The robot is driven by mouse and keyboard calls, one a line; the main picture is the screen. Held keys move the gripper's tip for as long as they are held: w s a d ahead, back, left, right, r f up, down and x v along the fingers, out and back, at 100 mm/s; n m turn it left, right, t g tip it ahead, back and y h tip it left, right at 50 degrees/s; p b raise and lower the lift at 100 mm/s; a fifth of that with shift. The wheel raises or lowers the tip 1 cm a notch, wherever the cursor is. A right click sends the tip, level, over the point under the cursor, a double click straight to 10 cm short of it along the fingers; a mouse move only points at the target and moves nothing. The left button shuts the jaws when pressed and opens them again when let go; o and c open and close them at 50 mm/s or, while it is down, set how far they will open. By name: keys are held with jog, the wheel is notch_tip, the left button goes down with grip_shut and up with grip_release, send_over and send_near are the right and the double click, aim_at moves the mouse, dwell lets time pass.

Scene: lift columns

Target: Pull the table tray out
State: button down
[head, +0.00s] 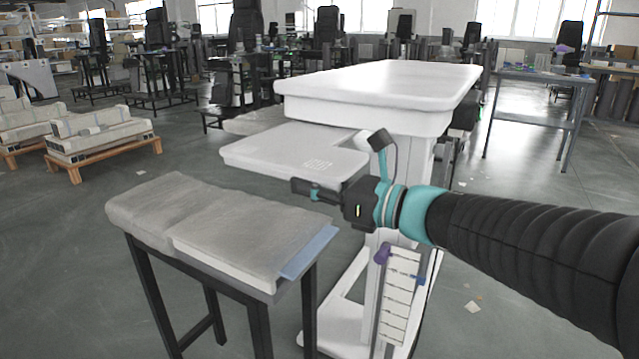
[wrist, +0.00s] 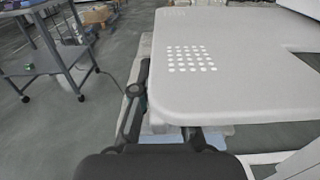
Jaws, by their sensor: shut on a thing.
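The white table (head: 385,85) stands in the middle of the head view on a white column. Its flat pale tray (head: 275,150) sticks out to the left from under the top, at a lower level. My gripper (head: 300,187) is at the tray's near edge and is shut on it. In the wrist view the tray (wrist: 235,95) fills the right side, with a patch of small light holes near its corner. One dark finger shows beside the tray's edge; the other is partly hidden beneath it. The tray's inner end is hidden under the tabletop.
A dark-legged bench with grey padded pieces (head: 215,225) and a blue sheet (head: 308,252) stands close below and left of my gripper. The white base (head: 335,320) lies on the floor. Pallets (head: 100,145) stand at left, with open floor between.

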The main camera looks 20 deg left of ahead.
jog(key=c, duration=1.2)
grip_release()
jog(key=d, duration=1.2)
jog(key=shift+s, duration=0.45)
